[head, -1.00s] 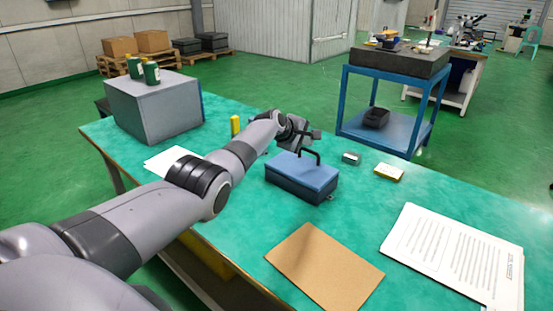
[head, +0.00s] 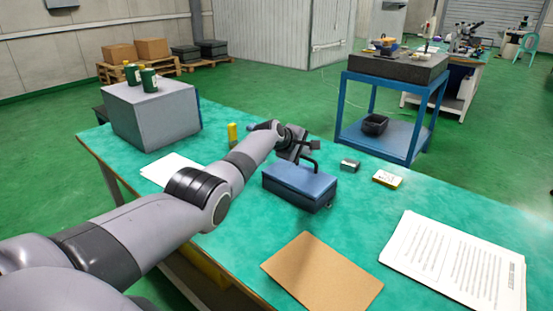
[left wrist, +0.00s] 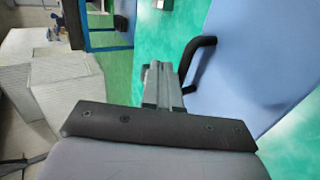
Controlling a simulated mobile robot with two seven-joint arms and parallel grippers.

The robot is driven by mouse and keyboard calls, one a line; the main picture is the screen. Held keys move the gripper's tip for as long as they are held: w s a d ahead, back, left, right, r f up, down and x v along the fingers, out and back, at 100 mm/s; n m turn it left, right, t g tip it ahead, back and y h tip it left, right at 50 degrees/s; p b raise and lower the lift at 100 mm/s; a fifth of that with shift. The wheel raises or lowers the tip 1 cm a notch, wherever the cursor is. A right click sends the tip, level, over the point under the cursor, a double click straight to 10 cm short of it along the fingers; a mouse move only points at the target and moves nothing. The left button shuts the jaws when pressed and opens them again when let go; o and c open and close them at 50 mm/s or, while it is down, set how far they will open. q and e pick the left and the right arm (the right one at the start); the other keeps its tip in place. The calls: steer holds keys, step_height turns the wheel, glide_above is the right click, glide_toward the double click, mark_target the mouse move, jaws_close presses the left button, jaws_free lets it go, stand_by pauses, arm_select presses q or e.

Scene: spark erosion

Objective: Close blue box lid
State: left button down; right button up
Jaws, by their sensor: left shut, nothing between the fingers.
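The blue box (head: 300,188) sits on the green-topped table, with its lid (head: 302,178) lying flat on the body and a black handle (head: 314,164) on top. In the left wrist view the lid (left wrist: 250,65) fills the right side, with the handle (left wrist: 201,60) at its edge. My left gripper (head: 314,146) is shut and empty just behind the box, close to the handle, and partly covers it in the head view. Its fingers (left wrist: 161,82) show beside the handle in the wrist view; I cannot tell whether they touch it. My right gripper is out of view.
A small grey metal item (head: 349,166) and a yellow-and-white box (head: 387,179) lie right of the blue box. A brown envelope (head: 322,275) and printed sheets (head: 455,260) lie in front. A yellow bottle (head: 232,133) stands behind my left arm, and a grey case (head: 155,115) stands at left.

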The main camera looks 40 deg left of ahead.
arm_select(q)
steer(key=shift+p+v, duration=1.25)
steer(key=shift+p, duration=0.4)
steer(key=shift+p+v, duration=0.5)
steer(key=shift+v, duration=1.8)
